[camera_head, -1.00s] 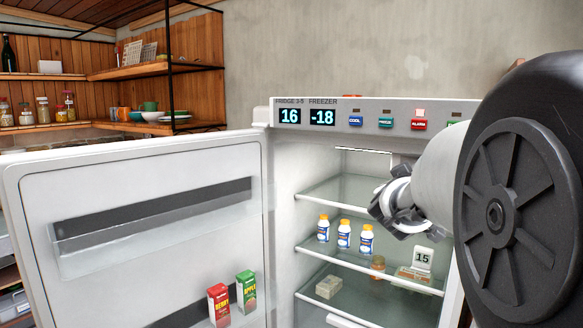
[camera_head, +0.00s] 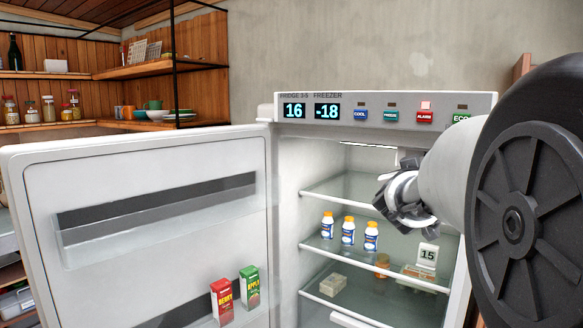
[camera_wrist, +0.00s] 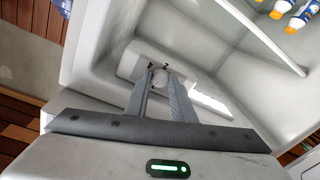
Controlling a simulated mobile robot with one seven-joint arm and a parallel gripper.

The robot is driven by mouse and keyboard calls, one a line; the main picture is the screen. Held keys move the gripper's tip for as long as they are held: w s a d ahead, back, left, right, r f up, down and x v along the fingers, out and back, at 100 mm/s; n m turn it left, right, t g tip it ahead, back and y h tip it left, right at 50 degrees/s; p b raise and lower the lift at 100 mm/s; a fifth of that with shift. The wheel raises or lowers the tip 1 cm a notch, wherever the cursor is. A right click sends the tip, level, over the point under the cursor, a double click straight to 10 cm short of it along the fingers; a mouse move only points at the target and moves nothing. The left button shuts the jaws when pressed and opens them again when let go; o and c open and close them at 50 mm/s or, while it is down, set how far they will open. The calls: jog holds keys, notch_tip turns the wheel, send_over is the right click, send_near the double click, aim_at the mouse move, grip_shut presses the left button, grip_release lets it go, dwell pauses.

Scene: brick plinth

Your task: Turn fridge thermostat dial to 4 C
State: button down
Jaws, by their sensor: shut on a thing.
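The thermostat dial (camera_wrist: 160,77) is a small pale round knob on a light housing (camera_wrist: 135,62) inside the fridge, seen in the wrist view. My gripper (camera_wrist: 160,74) has one finger on each side of it and is shut on it. The dial's number marks are too small to read, so its setting cannot be told. In the head view my gripper (camera_head: 405,195) is inside the open fridge (camera_head: 285,170), near its upper right, and hides the dial. The fridge display (camera_head: 293,111) reads 16 and the freezer display (camera_head: 327,111) reads -18.
The fridge door (camera_head: 150,160) stands open at left, holding red (camera_head: 222,300) and green (camera_head: 250,287) cartons. Bottles (camera_head: 348,231) stand on a glass shelf (camera_head: 335,252) below my gripper. A card marked 15 (camera_head: 428,256) stands lower right. The red alarm button (camera_head: 424,117) is on the top panel.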

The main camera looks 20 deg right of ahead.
jog(key=shift+w+a+m+g+h+b, duration=0.1)
jog(key=shift+m+g+h+b, duration=0.2)
jog(key=shift+m+b, duration=2.45)
jog(key=shift+w+m+g+h+b, duration=0.1)
jog(key=shift+m+h+b, duration=0.4)
jog(key=shift+m, duration=4.2)
jog(key=shift+a+m+g+h+b, duration=0.15)
jog(key=shift+m+b, duration=1.7)
jog(key=shift+m, duration=1.9)
jog(key=shift+d, duration=0.1)
jog(key=c, duration=1.5)
grip_release()
